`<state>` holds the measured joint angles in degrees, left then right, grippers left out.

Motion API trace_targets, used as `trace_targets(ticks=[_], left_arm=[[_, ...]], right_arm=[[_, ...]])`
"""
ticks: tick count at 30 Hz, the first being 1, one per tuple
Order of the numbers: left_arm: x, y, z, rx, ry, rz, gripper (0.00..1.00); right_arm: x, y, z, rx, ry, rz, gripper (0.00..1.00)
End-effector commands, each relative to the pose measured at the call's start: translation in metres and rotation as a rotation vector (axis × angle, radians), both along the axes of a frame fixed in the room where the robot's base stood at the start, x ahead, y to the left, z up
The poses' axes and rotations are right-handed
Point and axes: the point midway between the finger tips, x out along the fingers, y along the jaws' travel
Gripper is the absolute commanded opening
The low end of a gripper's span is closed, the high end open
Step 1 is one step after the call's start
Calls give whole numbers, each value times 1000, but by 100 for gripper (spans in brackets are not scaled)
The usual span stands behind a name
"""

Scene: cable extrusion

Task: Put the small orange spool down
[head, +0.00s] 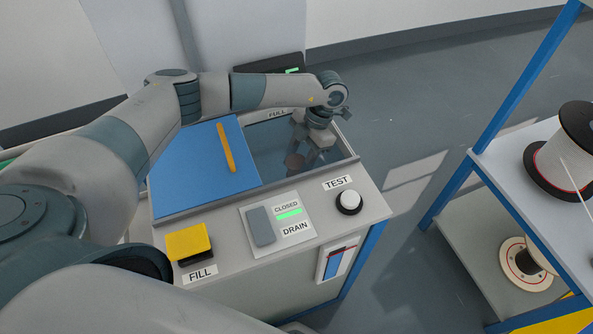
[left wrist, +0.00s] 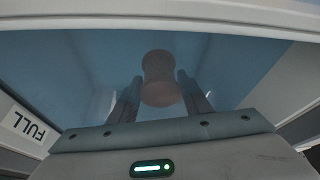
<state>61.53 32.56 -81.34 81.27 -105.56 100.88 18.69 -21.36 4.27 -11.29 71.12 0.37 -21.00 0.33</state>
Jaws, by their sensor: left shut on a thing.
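The small spool (head: 294,161) looks dull brown-orange in the dim tank. My left gripper (head: 306,156) reaches down into the open part of the tank (head: 357,160) and is shut on it. In the left wrist view the spool (left wrist: 160,80) sits between the two finger tips of my left gripper (left wrist: 160,92), with its flanged ends showing. I cannot tell whether the spool touches the tank floor. My right gripper is in neither view.
A blue lid (head: 190,165) with an orange handle (head: 225,148) covers the tank's left part. The front panel has a yellow FILL button (head: 188,241), a DRAIN switch (head: 261,226) marked CLOSED, and a TEST button (head: 348,202). A blue-framed rack (head: 490,120) with spools stands right.

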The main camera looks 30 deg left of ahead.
Motion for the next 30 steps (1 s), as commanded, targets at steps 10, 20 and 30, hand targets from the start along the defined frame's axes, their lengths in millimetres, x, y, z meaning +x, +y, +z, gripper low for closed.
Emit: trace_targets(ticks=[10, 20, 30], left_arm=[[-1, 0, -7, 1, 2, -1, 20], [-1, 0, -37, 0, 1, -1, 20], [0, 0, -40, 1, 1, -1, 20]], right_arm=[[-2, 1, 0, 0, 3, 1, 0], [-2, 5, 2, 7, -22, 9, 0], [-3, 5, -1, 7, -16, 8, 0]])
